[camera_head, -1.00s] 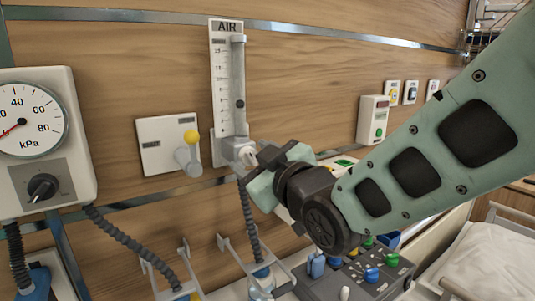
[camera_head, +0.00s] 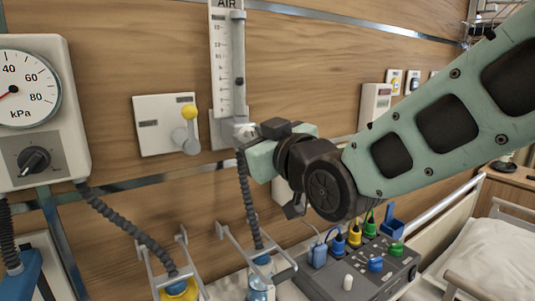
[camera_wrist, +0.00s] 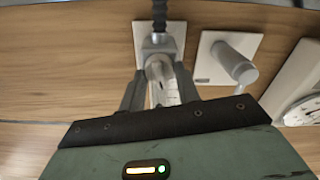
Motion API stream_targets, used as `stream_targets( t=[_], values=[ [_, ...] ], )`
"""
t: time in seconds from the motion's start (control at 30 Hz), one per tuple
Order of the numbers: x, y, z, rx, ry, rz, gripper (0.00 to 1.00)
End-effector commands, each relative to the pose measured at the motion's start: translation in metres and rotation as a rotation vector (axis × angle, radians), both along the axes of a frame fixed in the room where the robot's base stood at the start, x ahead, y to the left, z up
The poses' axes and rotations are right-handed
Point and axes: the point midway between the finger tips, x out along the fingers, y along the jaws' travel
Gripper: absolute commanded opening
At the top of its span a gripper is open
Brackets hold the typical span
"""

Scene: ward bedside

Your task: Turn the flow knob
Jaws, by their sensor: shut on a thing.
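The AIR flowmeter (camera_head: 222,70) hangs on the wood wall, a pale scale plate with a clear tube and a dark float. Its flow knob (camera_wrist: 162,72) is at the bottom; it is pale and partly hidden in the head view by my gripper (camera_head: 254,143). In the wrist view my gripper (camera_wrist: 159,92) has a grey finger on each side of the knob. It is shut on the knob, in line with it. How far the knob is turned cannot be told.
A wall plate with a yellow-tipped lever (camera_head: 188,125) is left of the flowmeter. A kPa gauge (camera_head: 30,95) is farther left. A dark corrugated hose (camera_head: 248,205) hangs below the flowmeter. A grey control box (camera_head: 345,272) and the bed (camera_head: 475,245) are lower right.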

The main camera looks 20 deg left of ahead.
Motion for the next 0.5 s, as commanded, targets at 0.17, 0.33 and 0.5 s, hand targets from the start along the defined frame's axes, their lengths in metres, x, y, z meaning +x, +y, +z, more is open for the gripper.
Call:
stream_targets(
  t=[0.17, 0.33, 0.5],
  values=[
    [0.0005, -0.0008, -0.0009, 0.031, 0.038, -0.001, 0.09],
    [0.0003, -0.0005, 0.0, 0.031, 0.039, 0.0, 0.09],
    [0.0003, -0.0005, 0.0, 0.03, 0.039, 0.0, 0.52]
  ],
)
